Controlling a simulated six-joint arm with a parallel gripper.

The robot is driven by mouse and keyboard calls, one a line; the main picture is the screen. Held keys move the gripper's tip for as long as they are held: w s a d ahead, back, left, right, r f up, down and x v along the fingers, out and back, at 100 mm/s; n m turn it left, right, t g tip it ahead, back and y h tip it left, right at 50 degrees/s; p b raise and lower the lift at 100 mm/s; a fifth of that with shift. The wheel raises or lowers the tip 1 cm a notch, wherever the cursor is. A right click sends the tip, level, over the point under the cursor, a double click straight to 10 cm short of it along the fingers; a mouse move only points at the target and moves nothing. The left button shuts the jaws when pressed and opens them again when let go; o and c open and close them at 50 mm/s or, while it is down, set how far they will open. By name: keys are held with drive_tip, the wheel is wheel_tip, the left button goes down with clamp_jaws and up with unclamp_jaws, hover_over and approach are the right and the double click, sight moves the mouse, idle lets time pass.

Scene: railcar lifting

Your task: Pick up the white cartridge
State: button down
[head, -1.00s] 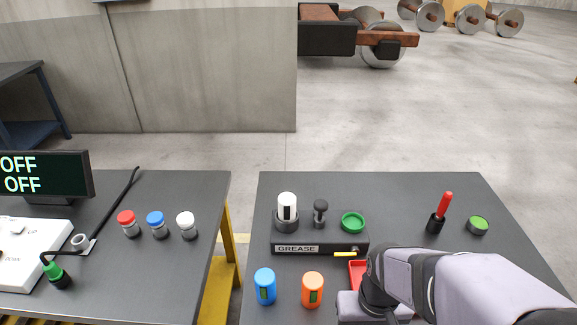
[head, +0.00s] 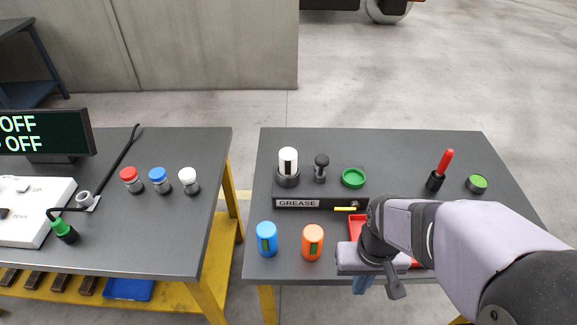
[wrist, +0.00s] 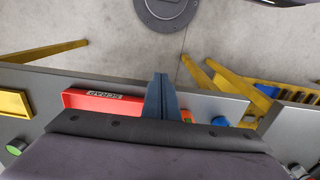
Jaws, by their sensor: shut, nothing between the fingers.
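The white cartridge (head: 288,161), with a dark stripe down its side, stands upright in a dark round holder at the left end of the black GREASE station (head: 310,203). It is not seen in the wrist view. My gripper (head: 361,284) is at the front edge of the right table, below and to the right of the cartridge and well apart from it. Its fingers are shut and empty; they also show in the wrist view (wrist: 160,82). An orange cartridge (head: 313,243) and a blue cartridge (head: 266,239) stand upright in front of the station.
A red SCRAP tray (wrist: 75,98) lies beside my gripper, partly hidden by my arm in the head view. A green cup (head: 353,178) and a dark fitting (head: 321,168) are right of the cartridge. A red-handled tool (head: 440,170) stands farther right. The table's back is clear.

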drive_tip(key=c, duration=2.5)
unclamp_jaws()
drive_tip(key=o, duration=1.6)
drive_tip(key=m+t+h+p, duration=0.1)
drive_tip(key=m+p, duration=0.6)
drive_tip(key=m, duration=0.1)
approach(287, 153)
drive_tip(key=f, duration=0.1)
drive_tip(key=d+f, duration=0.1)
drive_tip(key=f, duration=0.3)
drive_tip(key=shift+d, duration=0.3)
drive_tip(key=shift+w+a+f+m+p, duration=0.15)
drive_tip(key=shift+w+a+m+p, duration=0.15)
drive_tip(key=shift+a+m, duration=0.25)
drive_tip(key=shift+f, duration=0.1)
drive_tip(key=shift+w+d+f+p, duration=0.1)
drive_tip(key=shift+f+p, duration=0.5)
drive_tip(key=shift+f, duration=0.55)
drive_tip(key=shift+w+d+f+p, duration=0.1)
drive_tip(key=shift+f+p, duration=0.5)
drive_tip(key=shift+f, duration=0.6)
drive_tip(key=shift+w+d+f+p, duration=0.15)
drive_tip(key=shift+f+p, duration=0.45)
drive_tip(key=shift+f, duration=0.55)
